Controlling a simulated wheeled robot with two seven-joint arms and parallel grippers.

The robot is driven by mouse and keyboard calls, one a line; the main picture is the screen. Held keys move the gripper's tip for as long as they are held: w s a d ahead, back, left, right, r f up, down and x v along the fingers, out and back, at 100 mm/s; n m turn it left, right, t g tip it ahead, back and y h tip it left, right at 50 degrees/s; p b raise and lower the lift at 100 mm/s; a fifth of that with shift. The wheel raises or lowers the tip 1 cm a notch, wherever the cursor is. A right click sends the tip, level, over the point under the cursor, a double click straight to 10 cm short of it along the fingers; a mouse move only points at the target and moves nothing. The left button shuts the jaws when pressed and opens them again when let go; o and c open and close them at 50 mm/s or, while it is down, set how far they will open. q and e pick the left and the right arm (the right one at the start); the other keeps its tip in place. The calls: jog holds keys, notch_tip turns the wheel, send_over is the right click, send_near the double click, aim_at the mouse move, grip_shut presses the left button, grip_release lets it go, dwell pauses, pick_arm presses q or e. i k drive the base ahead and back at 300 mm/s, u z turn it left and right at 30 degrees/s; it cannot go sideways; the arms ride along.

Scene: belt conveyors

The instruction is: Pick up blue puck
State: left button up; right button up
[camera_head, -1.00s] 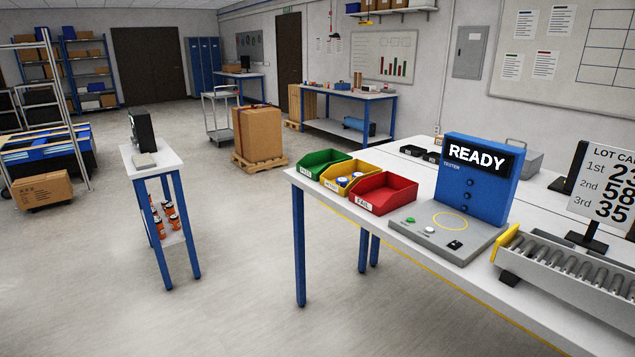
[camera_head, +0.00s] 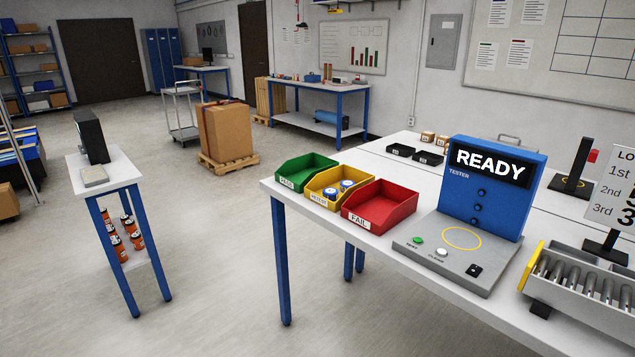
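Blue pucks with white (camera_head: 339,190) lie in the yellow bin (camera_head: 314,195), the middle one of three bins on the white table (camera_head: 370,244). They are small in the view, and the yellow bin's walls hide part of them. The blue tester (camera_head: 484,185) stands to the right of the bins and its screen reads READY. A yellow circle is marked on its grey base (camera_head: 440,270), and nothing lies on it. Neither of my grippers shows in the view.
A green bin (camera_head: 304,168) and a red FAIL bin (camera_head: 380,205) flank the yellow one. A roller conveyor (camera_head: 590,290) is at the right edge. A small blue-legged stand (camera_head: 119,172) is at the left. The floor between stand and table is clear.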

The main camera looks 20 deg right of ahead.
aim_at(331, 193)
jog(key=i, duration=3.3)
jog(key=z, duration=2.25)
